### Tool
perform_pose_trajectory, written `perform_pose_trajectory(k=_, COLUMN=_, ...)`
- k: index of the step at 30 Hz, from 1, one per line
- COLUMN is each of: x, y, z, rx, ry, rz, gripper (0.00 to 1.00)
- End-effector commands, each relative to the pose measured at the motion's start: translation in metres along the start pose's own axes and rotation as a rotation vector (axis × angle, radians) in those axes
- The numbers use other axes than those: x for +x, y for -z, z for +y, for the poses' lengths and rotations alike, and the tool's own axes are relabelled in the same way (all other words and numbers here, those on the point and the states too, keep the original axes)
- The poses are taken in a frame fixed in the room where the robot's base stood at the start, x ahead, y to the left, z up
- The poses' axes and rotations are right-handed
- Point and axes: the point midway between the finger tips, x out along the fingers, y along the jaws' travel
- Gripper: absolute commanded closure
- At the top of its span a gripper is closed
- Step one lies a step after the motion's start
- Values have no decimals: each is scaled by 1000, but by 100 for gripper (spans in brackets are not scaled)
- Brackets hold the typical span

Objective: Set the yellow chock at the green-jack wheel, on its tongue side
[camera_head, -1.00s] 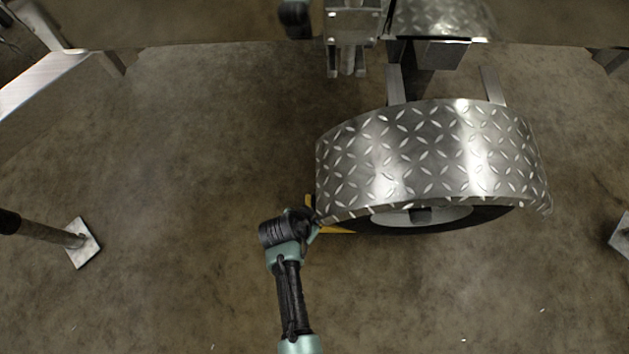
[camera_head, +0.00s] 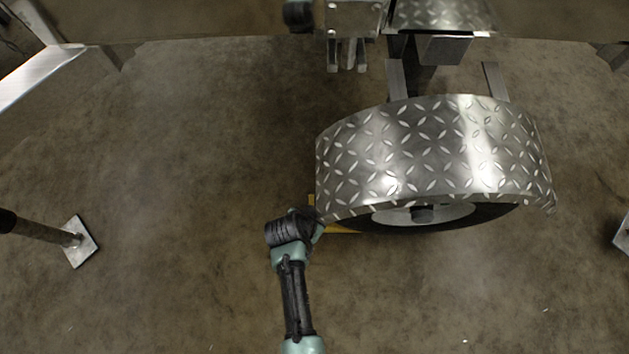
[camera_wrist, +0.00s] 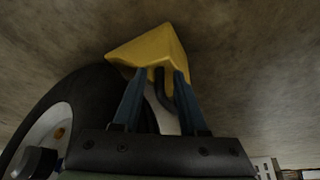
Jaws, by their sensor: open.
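The yellow chock (camera_wrist: 155,50) is on the floor against the tyre (camera_wrist: 75,110) in the wrist view. In the head view only a thin strip of the chock (camera_head: 345,229) shows at the left end of the wheel (camera_head: 440,219), between my arm and the fender. My gripper (camera_wrist: 166,75) is open, with its two blue fingers pointing at the chock's near face and a dark curved handle between them. Whether the fingers touch the chock I cannot tell. In the head view my gripper is hidden behind my wrist. No green jack is visible.
A diamond-plate fender (camera_head: 430,150) covers the wheel's top. A trailer frame (camera_head: 45,75) lies at the upper left, and a post with a square foot plate (camera_head: 80,241) stands at the left.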

Motion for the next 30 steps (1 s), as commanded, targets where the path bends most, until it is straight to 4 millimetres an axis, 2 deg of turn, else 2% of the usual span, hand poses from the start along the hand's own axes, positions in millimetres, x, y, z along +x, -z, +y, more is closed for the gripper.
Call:
perform_pose_trajectory(k=5, x=-16, y=2, z=0, rx=-1, ry=0, rz=0, gripper=58)
perform_pose_trajectory(k=15, x=-83, y=3, z=0, rx=-1, ry=1, rz=-1, gripper=58)
perform_pose_trajectory(k=19, x=-104, y=3, z=0, rx=-1, ry=0, rz=0, gripper=58)
perform_pose_trajectory(k=24, x=-119, y=2, z=0, rx=-1, ry=0, rz=0, gripper=58)
perform_pose_trajectory(k=30, x=-123, y=1, z=0, rx=0, ry=0, rz=0, gripper=58)
